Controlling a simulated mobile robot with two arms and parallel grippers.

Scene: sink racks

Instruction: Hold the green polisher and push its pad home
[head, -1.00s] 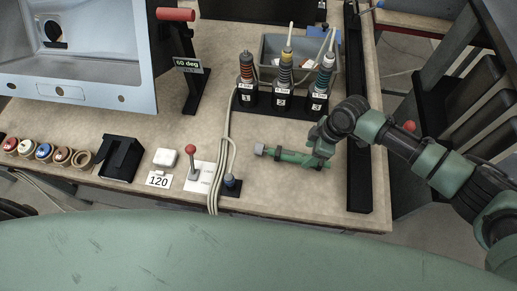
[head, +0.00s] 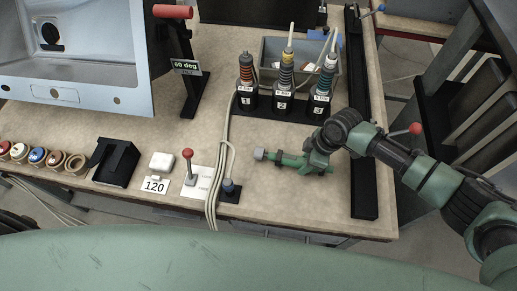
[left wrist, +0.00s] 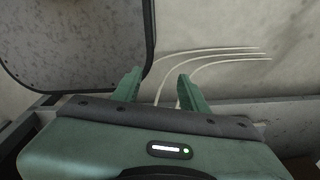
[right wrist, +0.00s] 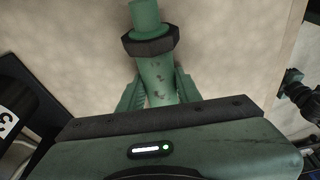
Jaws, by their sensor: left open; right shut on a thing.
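The green polisher (head: 288,160) lies low over the bench at its front right, pointing left, with a paler grey-green end piece. My right gripper (head: 315,162) is closed around its body. In the right wrist view the green polisher (right wrist: 155,75) runs between the fingers (right wrist: 155,92), with a dark hexagonal collar (right wrist: 150,41) and a narrower green end beyond it. I cannot tell which part is the pad or how far it is seated. My left gripper (left wrist: 158,88) is open and empty in the left wrist view, over grey surfaces and pale cables; the head view does not show it.
Three numbered bottles (head: 285,90) stand in a black holder behind the polisher, before a grey bin (head: 300,52). A black rail (head: 364,180) runs along the right.

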